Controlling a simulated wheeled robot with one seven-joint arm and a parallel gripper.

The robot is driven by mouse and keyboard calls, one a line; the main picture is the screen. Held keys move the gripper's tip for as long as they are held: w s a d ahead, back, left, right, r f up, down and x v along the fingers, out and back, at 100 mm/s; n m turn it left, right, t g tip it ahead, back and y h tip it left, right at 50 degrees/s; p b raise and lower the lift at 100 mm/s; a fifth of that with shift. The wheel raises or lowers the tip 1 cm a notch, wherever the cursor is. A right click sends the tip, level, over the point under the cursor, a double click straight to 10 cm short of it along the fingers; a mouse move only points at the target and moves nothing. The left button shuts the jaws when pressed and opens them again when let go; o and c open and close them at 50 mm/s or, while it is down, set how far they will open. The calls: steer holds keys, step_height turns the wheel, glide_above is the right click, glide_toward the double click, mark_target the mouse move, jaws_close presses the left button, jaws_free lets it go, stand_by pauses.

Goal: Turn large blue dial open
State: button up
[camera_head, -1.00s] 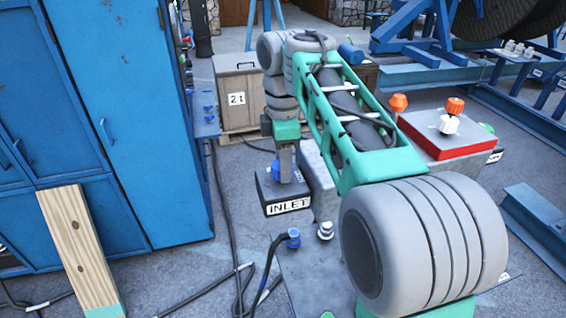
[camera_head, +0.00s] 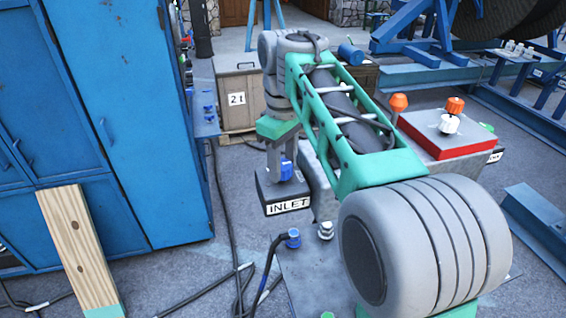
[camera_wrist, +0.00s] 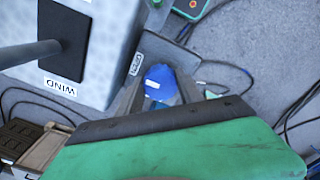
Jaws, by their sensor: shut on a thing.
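The large blue dial (camera_head: 286,171) sits on top of the dark box labelled INLET (camera_head: 285,192). My gripper (camera_head: 281,165) reaches down onto it from above, its fingers shut around the dial. In the wrist view the blue dial (camera_wrist: 160,82) shows between the two grey fingers of my gripper (camera_wrist: 158,92), with the green gripper body covering the lower part of the picture. The far side of the dial and the exact finger contact are partly hidden.
A grey box with a WIND label (camera_wrist: 62,88) and a dark bar stands beside the dial. Blue cabinets (camera_head: 150,120) fill the left. A red-edged control box (camera_head: 448,140) with orange and white knobs is at right. Cables (camera_head: 238,270) lie on the floor.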

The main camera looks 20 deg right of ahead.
mark_target(283, 165)
steer(key=shift+m, duration=0.3)
steer(key=o, duration=1.4)
step_height(283, 165, up, 6)
steer(key=p, duration=0.5)
steer(key=shift+r, duration=0.2)
steer(key=shift+r+p, duration=0.3)
steer(key=shift+r, duration=0.4)
